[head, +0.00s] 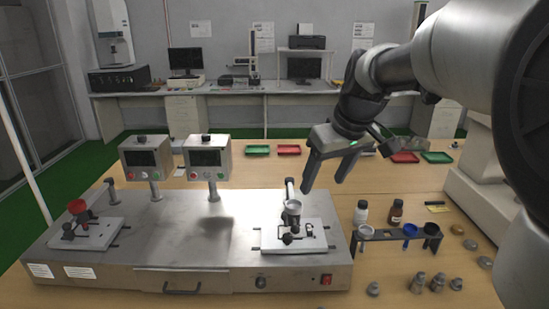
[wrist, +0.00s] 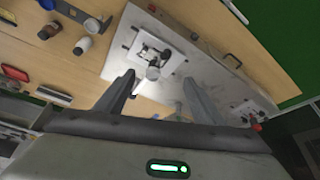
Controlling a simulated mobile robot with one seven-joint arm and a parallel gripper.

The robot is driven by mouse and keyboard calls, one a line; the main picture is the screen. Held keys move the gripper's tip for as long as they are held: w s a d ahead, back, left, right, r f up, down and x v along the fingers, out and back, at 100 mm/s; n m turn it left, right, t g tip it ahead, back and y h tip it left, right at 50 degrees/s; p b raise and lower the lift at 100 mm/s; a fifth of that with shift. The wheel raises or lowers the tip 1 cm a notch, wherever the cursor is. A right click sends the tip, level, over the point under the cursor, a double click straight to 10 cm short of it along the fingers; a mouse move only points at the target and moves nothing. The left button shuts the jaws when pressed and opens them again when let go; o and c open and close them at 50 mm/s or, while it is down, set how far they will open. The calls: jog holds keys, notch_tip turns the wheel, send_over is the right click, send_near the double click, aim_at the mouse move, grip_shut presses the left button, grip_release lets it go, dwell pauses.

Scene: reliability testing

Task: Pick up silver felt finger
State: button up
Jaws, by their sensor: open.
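My gripper (head: 323,186) is open and empty, raised above the right end of the steel test machine (head: 232,222). Its fingers point down, and they also show apart in the wrist view (wrist: 160,78). Several small silver knobbed pieces (head: 437,283) stand on the table at front right, well away from my gripper. I cannot tell which silver piece is the felt finger.
A dark rack (head: 397,236) holds a white, a blue and a black cup right of the machine. A white bottle (head: 361,213) and a brown bottle (head: 396,212) stand behind it. Two display boxes (head: 207,158) rise from the machine. Red and green trays (head: 289,150) lie farther back.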

jog(key=w+f+n+p, duration=0.1)
jog(key=w+f+n, duration=0.1)
jog(key=w, duration=0.7)
send_near(296, 204)
notch_tip(296, 204, down, 2)
jog(key=s, duration=0.1)
jog(key=shift+y, duration=0.4)
jog(key=shift+a+x, duration=0.1)
jog(key=shift+x, duration=1.35)
jog(key=shift+a+x, duration=0.15)
jog(key=shift+x, duration=1.25)
jog(key=shift+s, duration=0.2)
jog(key=c, duration=1.1)
notch_tip(296, 204, up, 10)
jog(key=shift+r+p, duration=0.1)
jog(key=shift+p, duration=0.25)
jog(key=shift+s+g, duration=0.1)
jog(key=shift+g, duration=0.2)
